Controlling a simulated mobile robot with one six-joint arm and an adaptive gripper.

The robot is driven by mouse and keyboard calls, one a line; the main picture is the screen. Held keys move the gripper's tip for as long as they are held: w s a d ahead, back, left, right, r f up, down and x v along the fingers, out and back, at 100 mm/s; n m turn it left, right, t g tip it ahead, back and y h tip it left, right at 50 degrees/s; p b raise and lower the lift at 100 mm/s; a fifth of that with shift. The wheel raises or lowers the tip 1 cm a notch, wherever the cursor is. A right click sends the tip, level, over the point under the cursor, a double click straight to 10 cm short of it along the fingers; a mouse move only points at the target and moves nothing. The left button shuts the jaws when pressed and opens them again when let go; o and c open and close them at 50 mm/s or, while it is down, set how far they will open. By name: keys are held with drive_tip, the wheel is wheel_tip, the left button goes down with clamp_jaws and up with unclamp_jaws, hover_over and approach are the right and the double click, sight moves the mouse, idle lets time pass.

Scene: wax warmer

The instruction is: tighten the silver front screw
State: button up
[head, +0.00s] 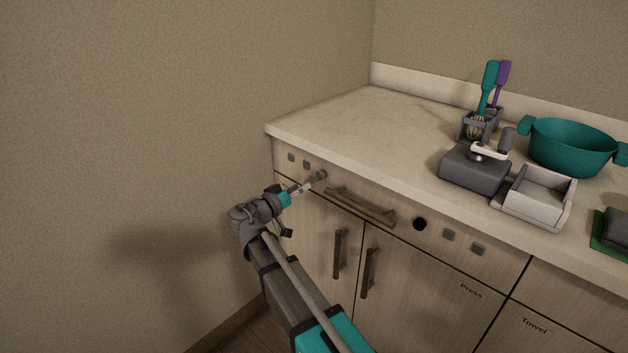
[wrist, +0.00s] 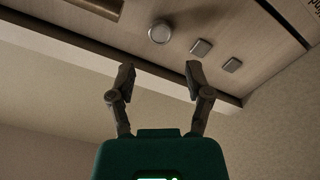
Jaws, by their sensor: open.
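The silver front screw (head: 321,175) is a round grey knob on the left part of the drawer front, just below the counter. In the wrist view the screw (wrist: 159,31) shows as a round disc above the fingertips, roughly centred between them. My gripper (head: 303,188) is close in front of the drawer, just left of and below the screw. In the wrist view my gripper (wrist: 160,74) is open, with nothing between its fingers. The fingers look apart from the screw.
Square studs (wrist: 201,47) sit beside the screw. A long drawer handle (head: 360,207) and a dark round hole (head: 419,224) lie to its right. Cabinet handles (head: 340,254) are below. The counter holds a grey warmer (head: 474,173), white tray (head: 536,197) and teal pot (head: 571,148).

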sight(319, 176)
drive_tip(key=shift+x, duration=3.5)
drive_tip(key=shift+w+d, duration=0.1)
drive_tip(key=shift+w, duration=0.1)
drive_tip(key=shift+c, duration=0.3)
drive_tip(key=c, duration=0.7)
drive_tip(key=m, duration=0.4)
drive_tip(key=shift+c, duration=0.3)
drive_tip(key=m, duration=0.4)
drive_tip(key=shift+m, duration=0.3)
drive_tip(key=m, duration=0.7)
drive_tip(key=shift+m, duration=0.4)
drive_tip(key=o, duration=0.8)
